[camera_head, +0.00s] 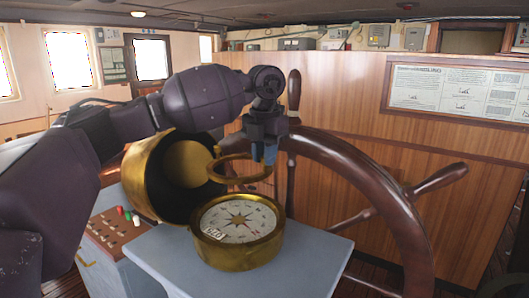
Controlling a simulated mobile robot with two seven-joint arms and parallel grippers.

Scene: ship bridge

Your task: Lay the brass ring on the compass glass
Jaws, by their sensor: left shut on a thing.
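The brass ring (214,176) is held roughly level in the air by my left gripper (263,156), which is shut on its right far side. The ring is above the brass compass (240,254), apart from it, with a visible gap. The compass stands on a grey-blue pedestal top (310,262). Its round glass (238,220) faces up over a white dial with a star. A small marked tag shows at the front left of the dial. My right gripper is not in view.
A large open brass housing (140,168) stands tilted just behind and left of the compass. A dark wooden ship's wheel (385,190) rises close behind and right. A control box with coloured knobs (120,225) is at the left. The pedestal's right part is clear.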

